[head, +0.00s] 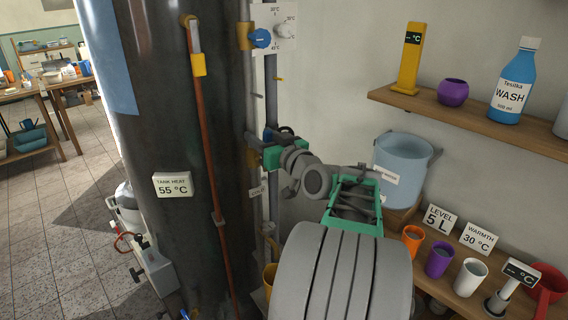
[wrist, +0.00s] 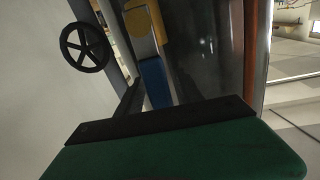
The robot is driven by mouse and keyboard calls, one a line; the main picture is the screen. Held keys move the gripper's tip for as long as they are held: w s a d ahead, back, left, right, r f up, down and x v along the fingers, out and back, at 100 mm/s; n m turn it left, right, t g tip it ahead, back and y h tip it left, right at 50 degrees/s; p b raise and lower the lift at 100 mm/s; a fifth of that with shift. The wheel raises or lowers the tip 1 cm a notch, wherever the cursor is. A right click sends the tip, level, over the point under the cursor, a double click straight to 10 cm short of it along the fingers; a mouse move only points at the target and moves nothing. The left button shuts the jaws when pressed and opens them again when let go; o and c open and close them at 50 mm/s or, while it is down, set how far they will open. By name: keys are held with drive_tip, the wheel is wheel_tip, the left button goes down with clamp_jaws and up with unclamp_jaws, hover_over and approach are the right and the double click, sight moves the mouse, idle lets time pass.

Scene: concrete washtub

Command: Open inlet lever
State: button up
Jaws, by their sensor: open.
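A blue part (wrist: 155,82) that looks like the inlet lever's handle shows in the wrist view, below a yellow fitting (wrist: 151,22) on a pipe. My gripper is open and is close to the pipe.
A black handwheel (wrist: 85,47) is left of the lever in the wrist view. The dark tank (head: 165,110) with a copper pipe (head: 205,130) stands left of my gripper. A light-blue bucket (head: 402,155) and shelves (head: 470,122) are to the right.

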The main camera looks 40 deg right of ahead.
drive_tip(key=shift+s+f+b, duration=0.15)
drive_tip(key=shift+s+b, duration=0.4)
drive_tip(key=shift+s, duration=0.1)
drive_tip(key=s+b, duration=0.1)
drive_tip(key=s, duration=0.1)
drive_tip(key=s+b, duration=0.2)
drive_tip(key=s, duration=0.1)
drive_tip(key=shift+s+a, duration=0.35)
drive_tip(key=shift+a, duration=0.05)
